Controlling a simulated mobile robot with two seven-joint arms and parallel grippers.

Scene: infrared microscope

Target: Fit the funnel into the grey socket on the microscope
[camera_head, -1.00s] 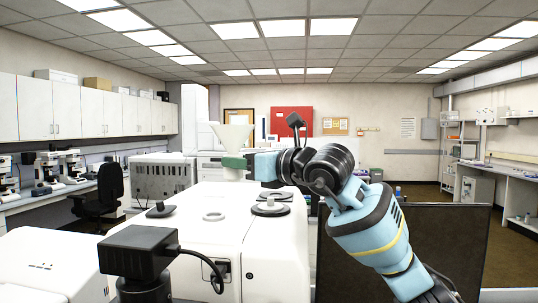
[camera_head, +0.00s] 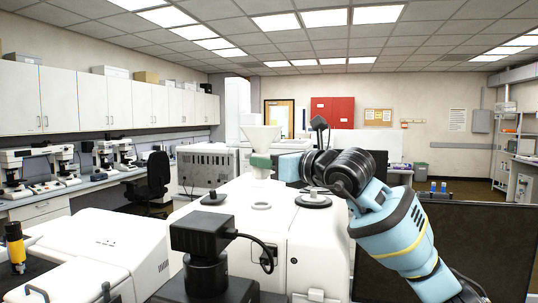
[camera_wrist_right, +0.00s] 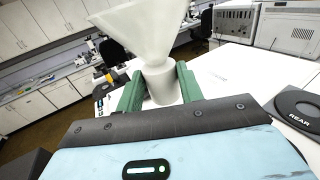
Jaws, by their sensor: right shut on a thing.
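My right gripper (camera_head: 261,161), with green fingers, is shut on a pale, translucent funnel (camera_head: 260,137). The wide mouth points up and the stem shows below the fingers. In the right wrist view the funnel (camera_wrist_right: 151,42) sits between the two green fingers (camera_wrist_right: 160,88). The white microscope (camera_head: 245,232) stands below. The grey socket, a pale ring (camera_head: 261,206), lies on its top, lower in the head view than the stem, with a visible gap between. The ring cannot be made out in the right wrist view. My left gripper is out of view.
A black disc (camera_head: 313,201), marked REAR in the right wrist view (camera_wrist_right: 300,107), lies right of the ring. A small black knob (camera_head: 213,198) stands to its left. A black box with a cable (camera_head: 203,234) stands in front. A dark panel (camera_head: 450,250) is at right.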

